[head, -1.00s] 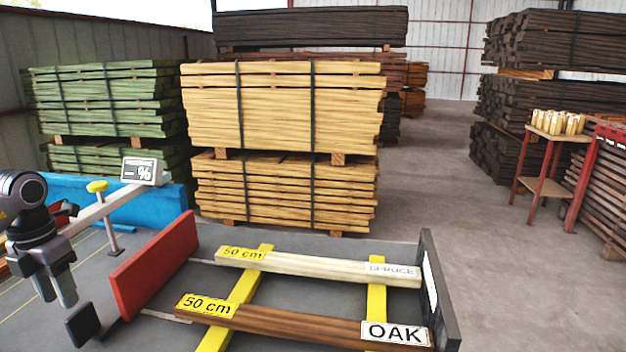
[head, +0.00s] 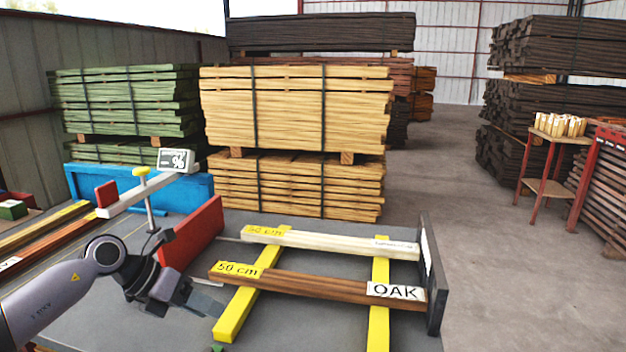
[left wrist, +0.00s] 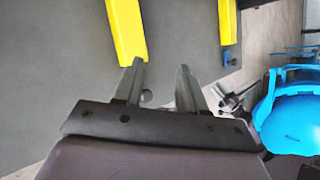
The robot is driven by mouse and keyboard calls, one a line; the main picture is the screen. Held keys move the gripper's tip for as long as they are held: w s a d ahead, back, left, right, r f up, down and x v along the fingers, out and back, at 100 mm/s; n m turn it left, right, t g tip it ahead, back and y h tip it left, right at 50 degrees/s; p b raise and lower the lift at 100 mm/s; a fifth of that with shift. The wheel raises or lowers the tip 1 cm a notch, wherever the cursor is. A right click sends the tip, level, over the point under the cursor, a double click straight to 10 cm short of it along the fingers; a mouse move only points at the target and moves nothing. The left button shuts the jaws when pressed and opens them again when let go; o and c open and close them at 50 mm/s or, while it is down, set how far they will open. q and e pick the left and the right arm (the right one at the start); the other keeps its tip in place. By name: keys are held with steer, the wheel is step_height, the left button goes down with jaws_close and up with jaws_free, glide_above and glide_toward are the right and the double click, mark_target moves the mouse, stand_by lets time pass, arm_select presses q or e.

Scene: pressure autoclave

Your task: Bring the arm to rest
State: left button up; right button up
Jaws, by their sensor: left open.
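My left arm comes in from the left in the head view. My left gripper (head: 205,300) points to the right, in front of the red plate (head: 190,240) and close to the near end of the left yellow bar (head: 238,310). In the left wrist view, my left gripper (left wrist: 160,82) has its two fingers apart with only grey surface between them, so it is open and empty. My right gripper is in neither view.
An oak board (head: 320,286) and a spruce board (head: 335,243) lie across the yellow bars, by a dark end plate (head: 433,275). A meter reading "- %" (head: 176,160) stands behind. A blue rounded object (left wrist: 290,118) is right in the wrist view.

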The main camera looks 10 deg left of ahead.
arm_select(q)
steer(key=s+d+r+n+t+h, duration=0.1)
steer(key=d+r+n+t+h, duration=0.25)
steer(key=d, duration=0.35)
steer(key=s+d+r+n+t+h, duration=0.1)
steer(key=d+r+n+t+h, duration=0.25)
steer(key=d, duration=0.25)
steer(key=s+a+f+n+t+y, duration=0.2)
steer(key=s+a+f+n+y, duration=0.45)
steer(key=n, duration=0.65)
steer(key=s+a+f+n+t+y, duration=0.15)
steer(key=a+f+n+y, duration=0.3)
steer(key=n+y, duration=0.7)
steer(key=s+d+f+n+g+h, duration=0.1)
steer(key=s+f+n+g+h, duration=0.15)
steer(key=s+f+g, duration=0.6)
steer(key=s+d+f+n+g+h, duration=0.1)
steer(key=s+f+n+g, duration=0.2)
steer(key=s, duration=1)
steer(key=w+d+f+t+h+p, duration=0.1)
steer(key=w+d+f+t+p, duration=0.1)
steer(key=w+f+t+p, duration=0.2)
steer(key=shift+w+d+t+h, duration=0.15)
steer(key=shift+w+t+h, duration=0.2)
steer(key=shift+w+t, duration=1.2)
